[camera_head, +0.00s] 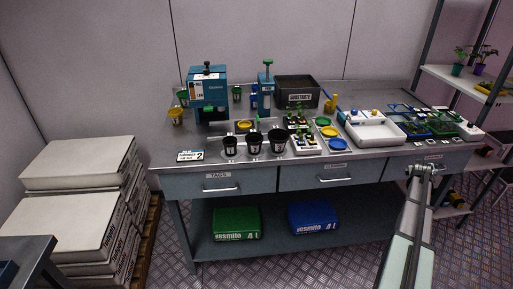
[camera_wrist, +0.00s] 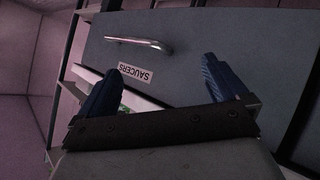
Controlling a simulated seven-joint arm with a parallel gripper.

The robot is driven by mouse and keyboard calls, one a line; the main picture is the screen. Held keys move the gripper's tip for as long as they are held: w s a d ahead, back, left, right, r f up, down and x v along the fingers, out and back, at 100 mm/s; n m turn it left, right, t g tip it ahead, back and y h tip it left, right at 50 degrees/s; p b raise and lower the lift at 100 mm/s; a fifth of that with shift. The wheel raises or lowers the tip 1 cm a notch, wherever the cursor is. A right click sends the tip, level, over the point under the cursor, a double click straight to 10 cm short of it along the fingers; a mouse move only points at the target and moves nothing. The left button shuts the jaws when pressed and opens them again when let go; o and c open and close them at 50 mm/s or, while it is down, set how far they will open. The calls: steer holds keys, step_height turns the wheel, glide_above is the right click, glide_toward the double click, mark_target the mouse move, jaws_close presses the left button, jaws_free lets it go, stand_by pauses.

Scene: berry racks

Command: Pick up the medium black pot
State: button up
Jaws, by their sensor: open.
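Three black pots stand in a row at the front of the bench, in the head view: a left one (camera_head: 229,147), a middle one (camera_head: 255,143) and a right one (camera_head: 277,142). They seem to grow in size from left to right, so the middle one looks medium. My gripper (camera_head: 424,169) is far to their right, by the bench's right front edge. In the wrist view my gripper (camera_wrist: 160,68) is open and empty, its blue fingers apart in front of a drawer labelled SAUCERS (camera_wrist: 220,40). No pot shows in that view.
A tray of seedlings (camera_head: 305,147) and coloured saucers (camera_head: 329,131) sit right of the pots. A white tray (camera_head: 372,132) lies between them and my gripper. A blue machine (camera_head: 207,90) stands behind the pots. A number card (camera_head: 191,155) lies left.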

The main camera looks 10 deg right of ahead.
steer(key=d+r+t+h, duration=0.1)
steer(key=d+r, duration=0.2)
steer(key=r, duration=0.3)
steer(key=w+d+r+h, duration=0.1)
steer(key=d+r, duration=0.1)
steer(key=r, duration=0.4)
steer(key=d+r+t+h, duration=0.1)
steer(key=d+r, duration=0.2)
steer(key=r, duration=0.3)
steer(key=w+a+r+m+g+y, duration=0.1)
steer(key=w+a+m+y, duration=0.15)
steer(key=w+a, duration=0.7)
steer(key=w+a+m+g+y, duration=0.1)
steer(key=w+a+y, duration=0.2)
steer(key=a, duration=1.4)
steer(key=w+a+r+m+g+y, duration=0.1)
steer(key=w+a+m+g+y, duration=0.15)
steer(key=w+a, duration=0.75)
steer(key=m+g+y, duration=0.2)
steer(key=g+y, duration=0.2)
steer(key=g, duration=0.1)
glide_toward(254, 138)
steer(key=f, duration=0.2)
steer(key=s+f, duration=0.1)
steer(key=f, duration=0.5)
steer(key=shift+s+a+f, duration=0.15)
steer(key=shift+s+f, duration=0.1)
steer(key=shift+s, duration=0.1)
